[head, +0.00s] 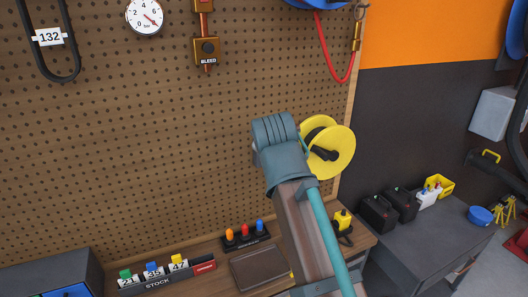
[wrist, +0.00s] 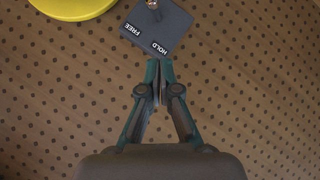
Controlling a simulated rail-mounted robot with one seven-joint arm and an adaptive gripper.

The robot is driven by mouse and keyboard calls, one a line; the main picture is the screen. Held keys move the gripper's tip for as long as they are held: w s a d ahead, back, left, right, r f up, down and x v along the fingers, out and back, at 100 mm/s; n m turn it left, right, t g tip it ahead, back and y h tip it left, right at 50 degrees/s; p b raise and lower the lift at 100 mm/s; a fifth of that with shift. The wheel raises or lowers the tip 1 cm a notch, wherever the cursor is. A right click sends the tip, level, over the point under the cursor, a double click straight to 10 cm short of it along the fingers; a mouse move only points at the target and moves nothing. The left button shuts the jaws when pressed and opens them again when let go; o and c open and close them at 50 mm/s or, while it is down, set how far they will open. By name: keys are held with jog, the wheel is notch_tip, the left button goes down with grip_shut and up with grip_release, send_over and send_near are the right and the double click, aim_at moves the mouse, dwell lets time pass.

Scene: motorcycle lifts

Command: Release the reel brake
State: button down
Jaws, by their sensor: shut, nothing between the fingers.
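The reel (head: 341,152) has yellow flanges and a dark centre and is mounted on the pegboard, partly behind my arm. In the wrist view a yellow flange (wrist: 72,4) is cut off at the upper left. Beside it a dark grey brake plate (wrist: 165,28) carries the words FREE and HOLD, with HOLD nearer my gripper. A small metallic and orange part (wrist: 153,5) on the plate is cut off by the top edge. My gripper (wrist: 159,68) is shut and empty, its tips just below the HOLD corner in the picture. Contact cannot be told. My arm hides the gripper in the head view.
The pegboard (head: 130,130) fills the background. Below it, a bench holds a brown tray (head: 258,267), coloured knobs (head: 245,232), stock cards (head: 155,270) and a yellow object (head: 342,220). A BLEED box (head: 207,48) and red hose (head: 335,70) hang above.

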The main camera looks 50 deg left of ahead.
jog(key=shift+w+d+b+v, duration=0.1)
jog(key=shift+w+b+v, duration=0.1)
jog(key=shift+v, duration=0.75)
jog(key=shift+w+d+b+v, duration=0.15)
jog(key=shift+v, duration=0.75)
jog(key=shift+w+d+b+v, duration=0.1)
jog(key=shift+w+b+v, duration=0.1)
jog(key=shift+v, duration=0.75)
